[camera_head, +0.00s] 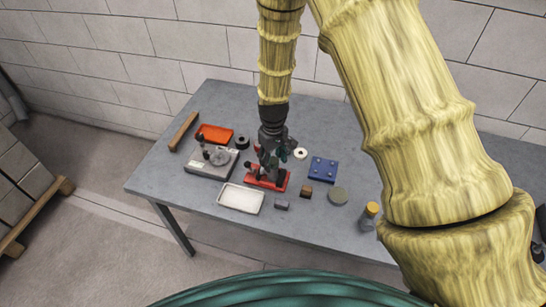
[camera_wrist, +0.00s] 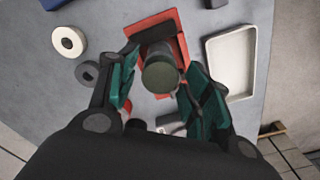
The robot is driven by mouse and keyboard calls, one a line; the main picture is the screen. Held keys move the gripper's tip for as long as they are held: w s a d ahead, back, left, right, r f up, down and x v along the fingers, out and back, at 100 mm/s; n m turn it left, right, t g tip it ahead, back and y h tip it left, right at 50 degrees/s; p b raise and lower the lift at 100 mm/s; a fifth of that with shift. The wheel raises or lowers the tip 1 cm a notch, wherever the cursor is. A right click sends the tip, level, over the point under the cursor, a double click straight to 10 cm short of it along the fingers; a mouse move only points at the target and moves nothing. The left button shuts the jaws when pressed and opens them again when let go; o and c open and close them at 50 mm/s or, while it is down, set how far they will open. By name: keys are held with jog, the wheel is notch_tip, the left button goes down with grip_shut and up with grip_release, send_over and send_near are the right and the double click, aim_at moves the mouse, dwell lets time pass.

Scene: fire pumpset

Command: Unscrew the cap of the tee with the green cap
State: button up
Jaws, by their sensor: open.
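The tee with the green cap stands on a red base (camera_head: 285,183) on the table; the red base also shows in the wrist view (camera_wrist: 152,27). In the wrist view the dark green round cap (camera_wrist: 160,78) faces the camera, between my fingers. My gripper (camera_wrist: 160,74) is open, with one teal finger on each side of the cap; contact is not visible. In the head view my gripper (camera_head: 268,156) points down over the red base and hides most of the tee.
A grey fixture (camera_head: 200,168) and orange tray (camera_head: 214,134) stand left. A white tray (camera_head: 241,198) and small grey block (camera_head: 281,204) lie in front. A white ring (camera_head: 300,153), blue block (camera_head: 322,169), brown block (camera_head: 306,191) and grey disc (camera_head: 338,195) lie right.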

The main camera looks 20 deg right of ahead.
jog(key=m+p, duration=0.1)
jog(key=m, duration=0.5)
jog(key=shift+r+m+p, duration=0.1)
jog(key=shift+m+p, duration=0.5)
jog(key=shift+m, duration=0.5)
jog(key=m, duration=0.3)
jog(key=shift+p, duration=0.35)
jog(key=shift+m+p, duration=0.4)
jog(key=shift+m, duration=0.4)
jog(key=shift+m+p, duration=0.3)
jog(key=shift+m, duration=1.1)
jog(key=shift+c, duration=0.2)
